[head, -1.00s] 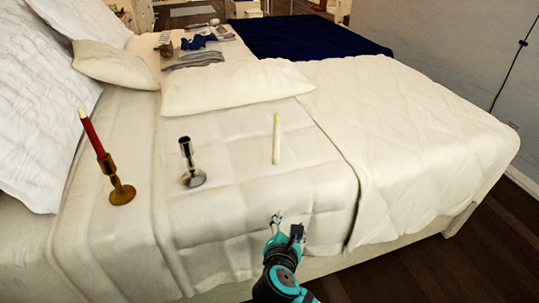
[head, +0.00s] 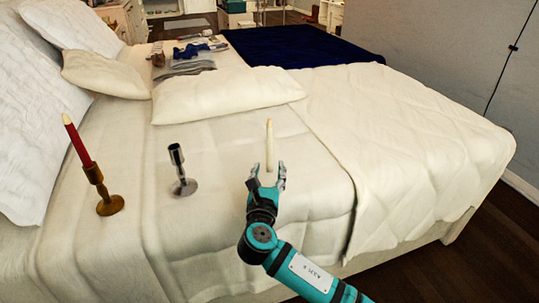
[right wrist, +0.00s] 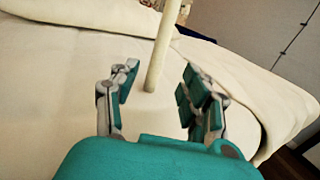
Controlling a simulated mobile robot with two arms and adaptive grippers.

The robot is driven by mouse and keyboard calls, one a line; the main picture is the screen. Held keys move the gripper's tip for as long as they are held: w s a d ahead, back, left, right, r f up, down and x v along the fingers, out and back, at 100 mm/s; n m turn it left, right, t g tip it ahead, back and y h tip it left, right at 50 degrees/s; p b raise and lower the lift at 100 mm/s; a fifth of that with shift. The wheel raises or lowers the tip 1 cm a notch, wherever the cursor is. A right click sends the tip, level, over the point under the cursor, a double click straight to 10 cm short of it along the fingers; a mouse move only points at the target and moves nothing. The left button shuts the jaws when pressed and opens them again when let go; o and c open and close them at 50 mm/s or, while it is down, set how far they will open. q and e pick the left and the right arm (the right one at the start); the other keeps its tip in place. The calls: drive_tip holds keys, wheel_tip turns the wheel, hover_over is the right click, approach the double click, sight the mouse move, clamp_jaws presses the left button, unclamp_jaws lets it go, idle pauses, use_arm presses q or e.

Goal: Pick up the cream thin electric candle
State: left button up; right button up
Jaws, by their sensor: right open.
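The cream thin electric candle (head: 269,143) stands upright on the bed's cream cover. My right gripper (head: 269,172) is open, just on the near side of the candle's lower part in the head view. In the right wrist view the candle (right wrist: 158,52) rises beyond the fingertips, between the two fingers of the gripper (right wrist: 157,85). I see no contact. The candle's top is cut off in that view. My left gripper is not in view.
A red candle in a brass holder (head: 111,205) and a dark metal candle holder (head: 183,187) stand to the left. A pillow (head: 225,95) lies behind the candle. Folded clothes (head: 193,66) lie farther back. The quilt (head: 400,130) to the right is clear.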

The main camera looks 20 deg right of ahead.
sight(269, 157)
drive_tip(key=shift+x, duration=1.2)
drive_tip(key=b+x, duration=0.2)
drive_tip(key=x, duration=0.2)
drive_tip(key=shift+w+a+f, duration=0.1)
drive_tip(key=shift+w, duration=0.4)
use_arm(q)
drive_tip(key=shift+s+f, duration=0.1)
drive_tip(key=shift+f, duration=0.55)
use_arm(e)
drive_tip(key=shift+c, duration=0.3)
clamp_jaws()
